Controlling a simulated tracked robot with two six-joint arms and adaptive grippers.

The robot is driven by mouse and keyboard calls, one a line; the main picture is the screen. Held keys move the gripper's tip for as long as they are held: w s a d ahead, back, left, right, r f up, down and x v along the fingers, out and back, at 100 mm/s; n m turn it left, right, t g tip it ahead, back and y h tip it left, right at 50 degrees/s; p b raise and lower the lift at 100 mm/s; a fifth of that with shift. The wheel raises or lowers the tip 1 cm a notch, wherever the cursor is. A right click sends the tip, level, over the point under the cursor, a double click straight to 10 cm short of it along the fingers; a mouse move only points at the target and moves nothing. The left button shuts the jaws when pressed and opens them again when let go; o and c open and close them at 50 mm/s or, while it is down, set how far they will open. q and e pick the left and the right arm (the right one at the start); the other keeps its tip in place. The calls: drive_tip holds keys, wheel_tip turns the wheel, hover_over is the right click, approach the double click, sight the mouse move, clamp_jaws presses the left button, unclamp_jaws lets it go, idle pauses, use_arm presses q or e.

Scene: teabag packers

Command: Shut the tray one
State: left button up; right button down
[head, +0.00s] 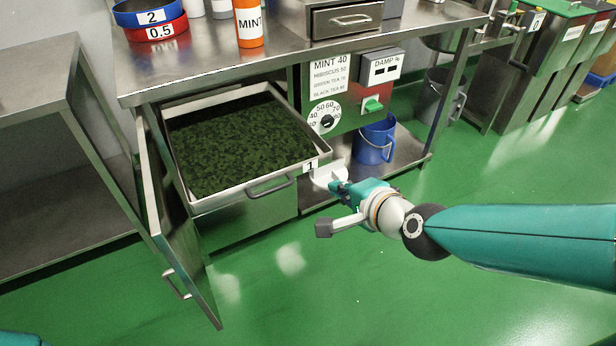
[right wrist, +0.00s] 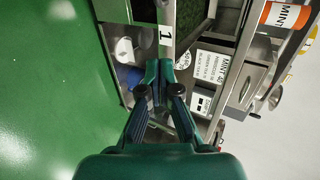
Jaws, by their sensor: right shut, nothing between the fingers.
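Tray one (head: 311,153) is pulled out of the cabinet under the steel bench, with dark green leaves (head: 235,143) spread in it. Its front carries a handle (head: 270,187) and a label with 1 (head: 310,166), which also shows in the right wrist view (right wrist: 165,36). My right gripper (head: 335,187) is shut and empty, close to the tray's front right corner by the label. I cannot tell whether it touches the tray. In the right wrist view its fingertips (right wrist: 158,72) are together just below the label. My left gripper is out of view.
The cabinet door (head: 180,240) stands open left of the tray. Right of the tray are a control panel with a dial (head: 325,117), a blue bucket (head: 376,138) and a white round object (head: 327,175) on the lower shelf. The green floor in front is clear.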

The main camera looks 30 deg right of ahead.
approach(303, 165)
wheel_tip(303, 165, down, 4)
drive_tip(key=w, duration=0.2)
drive_tip(key=shift+w+a+r, duration=0.1)
drive_tip(key=shift+w+r, duration=0.1)
drive_tip(key=shift+w, duration=0.4)
drive_tip(key=shift+w+a+r, duration=0.1)
drive_tip(key=shift+w+r, duration=0.05)
drive_tip(key=shift+w, duration=1.15)
drive_tip(key=shift+w, duration=0.1)
